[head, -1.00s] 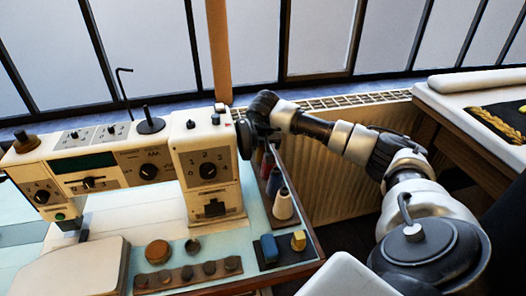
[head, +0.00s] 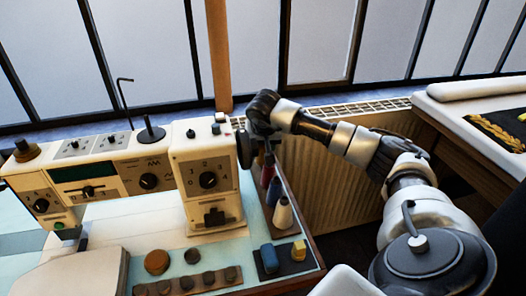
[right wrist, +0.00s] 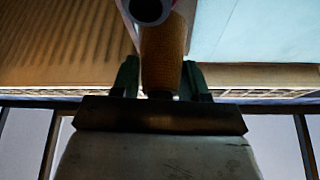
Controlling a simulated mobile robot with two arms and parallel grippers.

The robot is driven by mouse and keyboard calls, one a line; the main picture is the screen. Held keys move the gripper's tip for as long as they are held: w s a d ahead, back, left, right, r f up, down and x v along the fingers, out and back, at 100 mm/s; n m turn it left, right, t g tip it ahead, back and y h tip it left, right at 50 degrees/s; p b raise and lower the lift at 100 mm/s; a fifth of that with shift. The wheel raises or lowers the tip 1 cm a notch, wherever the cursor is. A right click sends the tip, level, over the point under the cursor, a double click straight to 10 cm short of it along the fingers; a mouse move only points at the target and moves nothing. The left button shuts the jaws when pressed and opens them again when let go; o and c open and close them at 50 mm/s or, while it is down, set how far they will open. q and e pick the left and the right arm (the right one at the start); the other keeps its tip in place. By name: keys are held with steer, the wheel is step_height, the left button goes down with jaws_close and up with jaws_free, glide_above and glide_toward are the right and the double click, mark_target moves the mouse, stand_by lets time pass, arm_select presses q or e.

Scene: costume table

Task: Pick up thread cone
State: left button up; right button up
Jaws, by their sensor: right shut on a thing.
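Several thread cones stand in a row on the table to the right of the sewing machine: a white one (head: 283,214) nearest, a dark blue one (head: 273,190) behind it and a red one (head: 267,168) further back. My right gripper (head: 259,137) is at the far end of this row, beside the machine's handwheel. In the right wrist view its two greenish fingers (right wrist: 161,82) are closed on an orange-brown thread cone (right wrist: 163,50). In the head view the held cone is mostly hidden by the gripper. My left gripper is out of view.
The sewing machine (head: 208,150) stands close to the left of my right gripper. A radiator (head: 325,185) is behind and to the right. A dark mat with blue and yellow items (head: 268,255) lies at the front corner. Another table (head: 450,105) stands at the right.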

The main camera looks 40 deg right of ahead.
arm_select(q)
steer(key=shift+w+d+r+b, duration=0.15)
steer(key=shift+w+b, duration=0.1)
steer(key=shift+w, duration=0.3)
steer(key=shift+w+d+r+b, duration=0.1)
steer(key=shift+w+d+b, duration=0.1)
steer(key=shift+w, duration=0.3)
arm_select(e)
steer(key=s+d+r, duration=0.3)
steer(key=s+r, duration=0.5)
steer(key=s, duration=0.3)
steer(key=shift+d, duration=0.15)
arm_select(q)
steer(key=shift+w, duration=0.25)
arm_select(e)
steer(key=shift+r, duration=0.1)
